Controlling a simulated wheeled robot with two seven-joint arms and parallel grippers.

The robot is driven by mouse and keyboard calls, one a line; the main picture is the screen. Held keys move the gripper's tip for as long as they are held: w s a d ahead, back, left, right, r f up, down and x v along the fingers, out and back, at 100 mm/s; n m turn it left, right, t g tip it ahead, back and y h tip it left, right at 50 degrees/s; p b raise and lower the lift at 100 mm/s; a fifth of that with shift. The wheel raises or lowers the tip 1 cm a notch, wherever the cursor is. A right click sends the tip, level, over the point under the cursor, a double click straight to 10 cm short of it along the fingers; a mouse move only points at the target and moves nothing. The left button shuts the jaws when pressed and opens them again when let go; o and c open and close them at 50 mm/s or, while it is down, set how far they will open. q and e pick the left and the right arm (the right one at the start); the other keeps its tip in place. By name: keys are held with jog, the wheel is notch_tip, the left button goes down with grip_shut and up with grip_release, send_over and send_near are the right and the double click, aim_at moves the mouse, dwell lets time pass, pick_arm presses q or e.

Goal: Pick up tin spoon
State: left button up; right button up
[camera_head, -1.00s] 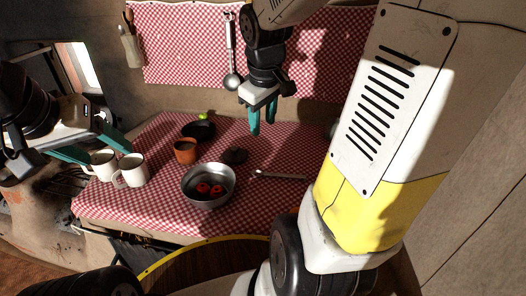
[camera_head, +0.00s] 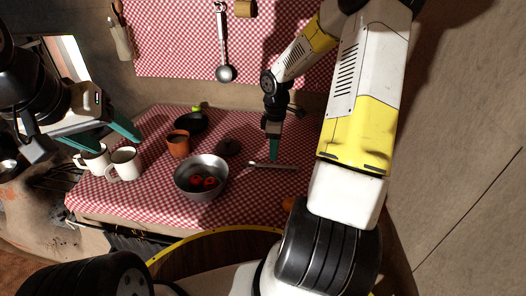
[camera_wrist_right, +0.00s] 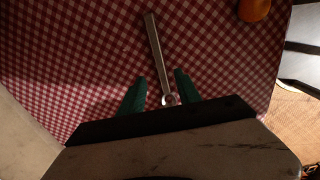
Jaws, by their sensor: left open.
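The tin spoon (camera_head: 285,167) lies flat on the red checked cloth, to the right of the metal bowl. My right gripper (camera_head: 273,158) points down over its left part. In the right wrist view, the spoon (camera_wrist_right: 155,48) runs up and away, with its near end between the two teal fingers (camera_wrist_right: 160,80). The fingers stand apart with gaps on both sides of the spoon, and whether they reach down to the cloth is unclear. My left gripper (camera_head: 122,143) is open and empty, near the white mugs.
A metal bowl (camera_head: 187,190) with red things in it, a clay cup (camera_head: 178,148), a dark pan (camera_head: 191,122) and two white mugs (camera_head: 124,168) stand on the table. An orange fruit (camera_wrist_right: 254,9) lies near the spoon. A ladle (camera_head: 224,73) hangs on the wall.

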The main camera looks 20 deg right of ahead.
aim_at(271, 165)
jog(key=f, duration=0.6)
jog(key=shift+w+a+f, duration=0.1)
jog(key=shift+a+f, duration=0.05)
jog(key=shift+a, duration=0.2)
jog(key=shift+c, duration=0.4)
grip_shut()
dwell(0.7)
